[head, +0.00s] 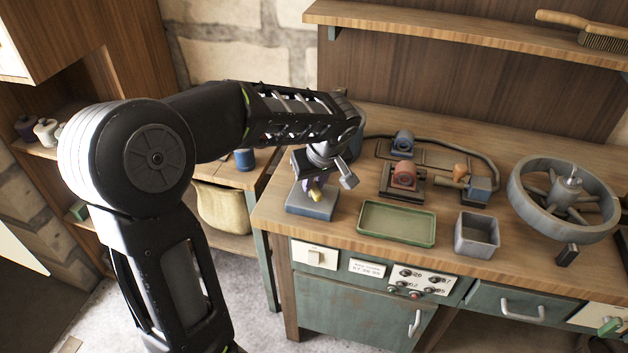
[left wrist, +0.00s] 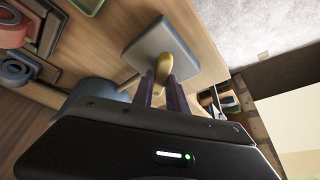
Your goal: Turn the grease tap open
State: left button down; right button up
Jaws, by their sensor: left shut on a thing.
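The grease tap (head: 317,195) is a small brass-yellow piece above a blue-grey block (head: 311,206) at the bench's front left. In the left wrist view the yellow tap (left wrist: 172,65) lies between my fingertips, with the block (left wrist: 145,45) behind it. My left gripper (head: 313,186) reaches down over the block from the upper left and is shut on the tap; its dark purple fingers (left wrist: 164,88) show in the left wrist view. The gripper hides part of the tap, so I cannot tell how far it is turned. My right gripper is not in view.
A green tray (head: 397,224), an open grey box (head: 476,235) and a large spoked wheel (head: 564,198) stand to the right. Behind the tray are a red pulley (head: 404,175) and a belt (head: 470,149). The bench's front edge lies close to the block.

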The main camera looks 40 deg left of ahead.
pick_arm(q)
jog(key=shift+m+b, duration=0.3)
jog(key=shift+a+m+t+b, duration=0.1)
jog(key=shift+m+t+b, duration=0.2)
jog(key=shift+m, duration=0.2)
jog(key=shift+m+h+b, duration=0.3)
jog(key=shift+m, duration=0.4)
jog(key=shift+m+t, duration=0.4)
jog(key=shift+m, duration=0.3)
jog(key=shift+s+a+m+t+h, duration=0.1)
jog(key=shift+m+t+h, duration=0.2)
jog(key=shift+m+h, duration=0.85)
jog(key=shift+m+y, duration=0.35)
jog(key=shift+m, duration=0.1)
jog(key=c, duration=1.3)
grip_release()
jog(key=shift+r, duration=0.1)
jog(key=v, duration=0.7)
jog(key=shift+s+r, duration=0.1)
jog(key=shift+r, duration=0.25)
